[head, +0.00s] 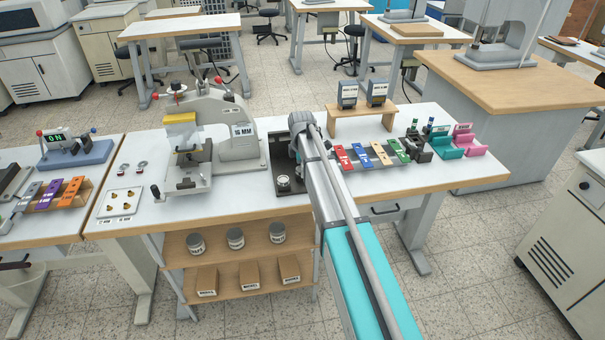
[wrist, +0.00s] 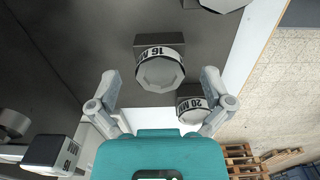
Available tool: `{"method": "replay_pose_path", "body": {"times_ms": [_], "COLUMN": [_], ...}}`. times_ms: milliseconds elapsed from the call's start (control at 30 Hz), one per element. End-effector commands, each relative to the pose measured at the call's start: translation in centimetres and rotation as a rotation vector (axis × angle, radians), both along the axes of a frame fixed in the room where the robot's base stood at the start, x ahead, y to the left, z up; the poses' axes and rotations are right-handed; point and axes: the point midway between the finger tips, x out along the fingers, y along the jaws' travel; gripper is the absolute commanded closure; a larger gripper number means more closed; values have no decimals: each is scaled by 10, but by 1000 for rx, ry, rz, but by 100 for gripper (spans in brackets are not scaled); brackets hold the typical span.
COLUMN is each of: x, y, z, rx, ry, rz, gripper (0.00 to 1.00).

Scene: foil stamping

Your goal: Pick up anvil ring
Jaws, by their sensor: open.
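In the wrist view a dark grey, many-sided piece with a white band reading 16 (wrist: 160,72) stands on a dark surface. My gripper (wrist: 160,80) is open, its two fingertips left and right of this piece with gaps on both sides. A similar piece reading 20 (wrist: 192,108) is partly hidden by the right finger. I cannot tell for certain which piece is the anvil ring. In the head view a dark tray (head: 289,196) holds a dark round piece (head: 283,183); my arm hides part of the tray and the gripper.
A grey press marked 16 MM (head: 241,131) stands left of the tray. Coloured blocks (head: 361,155) lie to the right, below a small wooden stand (head: 361,110).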

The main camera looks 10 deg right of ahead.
Motion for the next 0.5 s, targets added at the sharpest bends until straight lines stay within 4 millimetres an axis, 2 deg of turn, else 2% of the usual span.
{"method": "replay_pose_path", "body": {"times_ms": [400, 433, 500], "x": [0, 0, 0], "y": [0, 0, 0], "z": [0, 0, 0], "rx": [0, 0, 0], "ry": [0, 0, 0], "rz": [0, 0, 0], "gripper": [0, 2, 15]}}
